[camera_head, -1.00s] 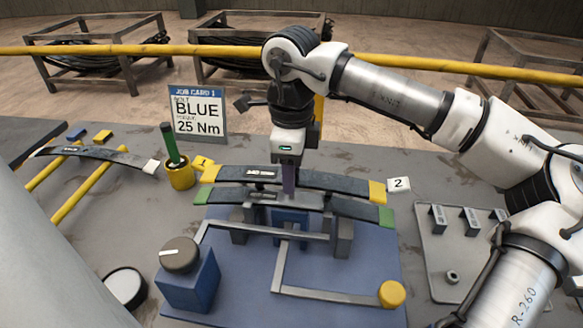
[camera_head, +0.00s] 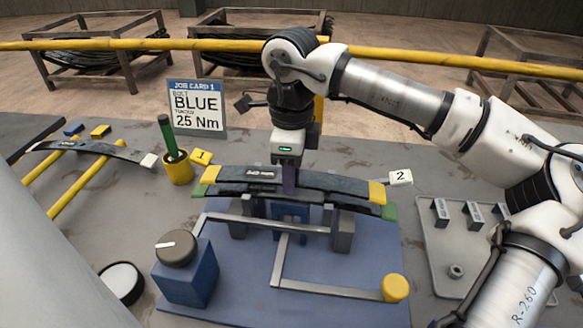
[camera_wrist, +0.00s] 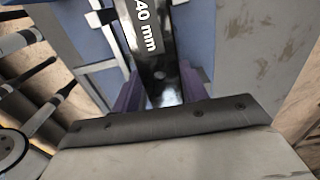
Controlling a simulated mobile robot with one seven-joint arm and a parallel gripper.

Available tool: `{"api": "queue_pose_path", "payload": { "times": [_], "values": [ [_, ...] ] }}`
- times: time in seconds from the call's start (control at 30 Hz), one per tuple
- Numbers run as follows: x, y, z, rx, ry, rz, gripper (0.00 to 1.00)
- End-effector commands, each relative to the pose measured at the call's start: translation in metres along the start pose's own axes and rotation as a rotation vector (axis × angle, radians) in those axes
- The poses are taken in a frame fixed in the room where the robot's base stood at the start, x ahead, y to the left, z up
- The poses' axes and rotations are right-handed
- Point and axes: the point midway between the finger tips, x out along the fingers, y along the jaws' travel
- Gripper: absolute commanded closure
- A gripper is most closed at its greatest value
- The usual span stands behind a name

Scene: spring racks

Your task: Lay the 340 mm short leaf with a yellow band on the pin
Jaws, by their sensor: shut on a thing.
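The short dark leaf with yellow bands (camera_head: 330,184) is gripped near its middle and lies level, left to right, just above the green-banded leaf (camera_head: 345,203). Little or no gap shows between the two; I cannot tell if they touch. My gripper (camera_head: 289,182) points down and is shut across the yellow-banded leaf. In the wrist view, the purple fingers flank this leaf (camera_wrist: 150,45), whose label ends in "40 mm", and a small round mark shows on it. The green-banded leaf rests on the grey supports of the blue fixture (camera_head: 350,265). The pin is hidden.
A white-ended leaf (camera_head: 95,147) lies on yellow rails at the left. A yellow cup with a green stick (camera_head: 178,170), the job card (camera_head: 197,108) and tags 1 (camera_head: 201,157) and 2 (camera_head: 401,178) stand near. A knob box (camera_head: 185,275) and yellow-ended lever (camera_head: 394,288) are in front.

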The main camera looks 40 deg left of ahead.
Motion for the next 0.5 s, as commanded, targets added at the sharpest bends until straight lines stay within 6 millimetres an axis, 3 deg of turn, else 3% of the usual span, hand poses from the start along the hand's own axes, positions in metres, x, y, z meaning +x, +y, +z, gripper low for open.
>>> {"api": "queue_pose_path", "payload": {
  "times": [0.5],
  "values": [
    [0.011, 0.000, 0.000, 0.000, -0.001, -0.002, 0.84]
  ]
}}
